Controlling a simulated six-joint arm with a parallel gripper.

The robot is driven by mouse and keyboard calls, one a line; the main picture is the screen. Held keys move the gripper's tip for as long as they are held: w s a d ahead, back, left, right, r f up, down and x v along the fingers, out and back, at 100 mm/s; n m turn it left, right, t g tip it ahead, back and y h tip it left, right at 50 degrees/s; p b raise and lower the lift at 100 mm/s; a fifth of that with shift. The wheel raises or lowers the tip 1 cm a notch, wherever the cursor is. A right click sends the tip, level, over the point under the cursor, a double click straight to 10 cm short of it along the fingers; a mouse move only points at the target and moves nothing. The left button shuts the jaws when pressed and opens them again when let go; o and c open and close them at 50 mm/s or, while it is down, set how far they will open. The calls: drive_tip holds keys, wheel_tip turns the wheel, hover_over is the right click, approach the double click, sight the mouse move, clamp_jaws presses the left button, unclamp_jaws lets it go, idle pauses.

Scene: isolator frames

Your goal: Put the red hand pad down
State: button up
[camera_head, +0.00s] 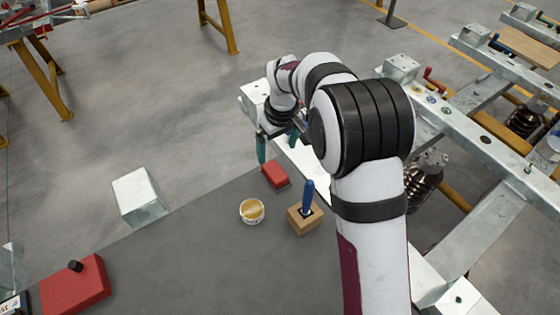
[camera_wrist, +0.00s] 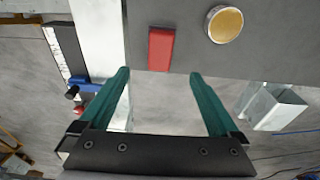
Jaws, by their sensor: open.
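The red hand pad (camera_head: 275,175) lies on the grey table top (camera_head: 190,250) near its far edge, in the head view. In the wrist view the red pad (camera_wrist: 161,48) lies beyond the fingertips, near the table edge. My gripper (camera_wrist: 157,72) has its two green fingers spread apart with nothing between them. My arm hides part of the gripper there.
A round tin (camera_head: 252,211) with yellowish contents and a wooden block (camera_head: 304,219) holding a blue-handled tool stand near the pad. A red box (camera_head: 75,288) with a black knob is at lower left. Galvanised steel frames (camera_head: 470,140) fill the right. The table's middle is clear.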

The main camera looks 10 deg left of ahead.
drive_tip(key=s+d+r+m, duration=0.6)
drive_tip(key=s+d+r, duration=0.4)
drive_tip(key=s+d, duration=0.15)
drive_tip(key=s+d+m, duration=0.2)
drive_tip(key=s+m, duration=0.2)
drive_tip(key=s, duration=0.6)
drive_tip(key=s+d+m+g, duration=0.1)
drive_tip(key=s+d+m, duration=0.2)
drive_tip(key=s, duration=0.7)
drive_tip(key=shift+d+f+m+y, duration=0.15)
drive_tip(key=shift+f+m+y, duration=0.2)
drive_tip(key=shift+m, duration=0.45)
drive_tip(key=shift+o, duration=0.2)
drive_tip(key=shift+w+r, duration=0.1)
drive_tip(key=shift+w, duration=0.1)
